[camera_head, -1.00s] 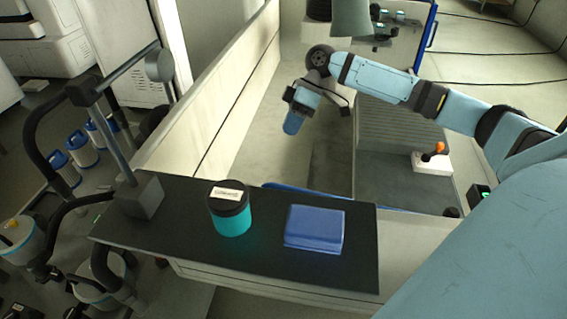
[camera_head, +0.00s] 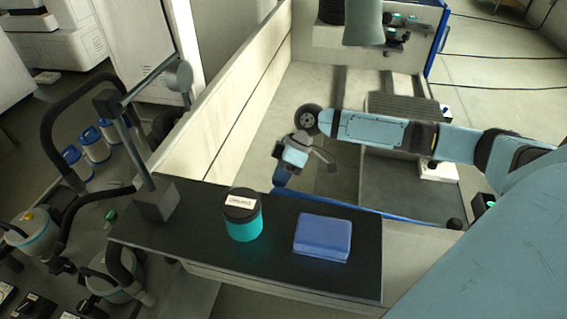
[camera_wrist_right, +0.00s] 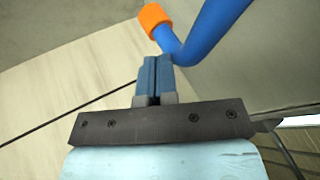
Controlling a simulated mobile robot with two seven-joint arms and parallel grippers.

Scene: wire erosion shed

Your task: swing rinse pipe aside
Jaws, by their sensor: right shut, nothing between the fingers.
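The rinse pipe (camera_wrist_right: 208,32) is a blue, bent tube with an orange end (camera_wrist_right: 154,18). It shows in the right wrist view, just beyond and to the right of my right gripper's fingertips. My right gripper (camera_wrist_right: 155,60) is shut and empty, its blue fingers together. The pipe's bend lies close to the fingertips; I cannot tell whether they touch. In the head view my right gripper (camera_head: 280,181) points down inside the pale tank, near the dark shelf. There I cannot clearly make out the pipe. My left gripper is out of view.
The dark shelf (camera_head: 180,238) holds a teal jar (camera_head: 243,222) with a black lid and a blue box (camera_head: 322,237). A grey post with a round head (camera_head: 178,76) stands at its left end. The tank's pale left wall (camera_head: 235,95) runs beside my gripper.

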